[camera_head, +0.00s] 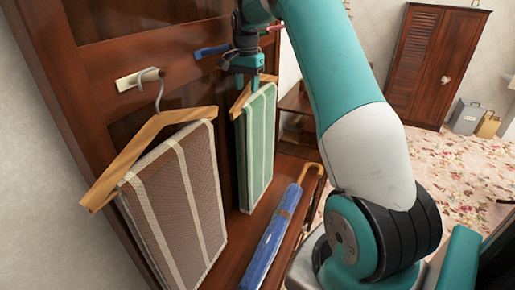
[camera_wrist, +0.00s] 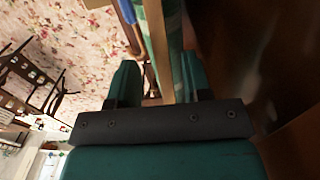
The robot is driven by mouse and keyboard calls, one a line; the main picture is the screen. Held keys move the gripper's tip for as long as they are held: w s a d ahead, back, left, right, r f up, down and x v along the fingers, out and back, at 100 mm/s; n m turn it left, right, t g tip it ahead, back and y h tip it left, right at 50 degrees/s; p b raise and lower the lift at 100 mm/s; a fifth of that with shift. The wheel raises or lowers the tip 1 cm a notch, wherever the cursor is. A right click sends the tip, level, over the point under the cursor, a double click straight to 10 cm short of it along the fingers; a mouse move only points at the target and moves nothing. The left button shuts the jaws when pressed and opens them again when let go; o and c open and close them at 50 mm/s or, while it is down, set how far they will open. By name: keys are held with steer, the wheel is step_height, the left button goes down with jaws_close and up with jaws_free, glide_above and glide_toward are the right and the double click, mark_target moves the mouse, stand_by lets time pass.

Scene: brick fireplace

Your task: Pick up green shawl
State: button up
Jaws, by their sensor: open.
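The green shawl (camera_head: 260,145), with pale stripes, hangs folded over a wooden hanger (camera_head: 241,98) on the dark wooden rack. My gripper (camera_head: 252,78) is open, pointing down at the top of this hanger and shawl. In the wrist view, the open fingers (camera_wrist: 157,82) stand on either side of a wooden strip of the hanger (camera_wrist: 156,45), with green striped cloth (camera_wrist: 180,65) beside it. Whether the fingers touch the cloth is unclear. My gripper hides the hanger's hook.
A brown striped shawl (camera_head: 178,205) hangs on another wooden hanger (camera_head: 150,130) to the left, from a peg (camera_head: 140,78). A blue umbrella (camera_head: 272,238) lies on the bench below. The wooden back panel (camera_head: 95,60) is close behind. Floral floor (camera_head: 455,165) lies open at right.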

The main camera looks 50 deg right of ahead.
mark_target(246, 90)
steer(key=shift+w+a+f+p, duration=0.1)
steer(key=shift+f+p, duration=0.45)
steer(key=shift+f, duration=1.05)
jaws_close()
steer(key=shift+r, duration=0.1)
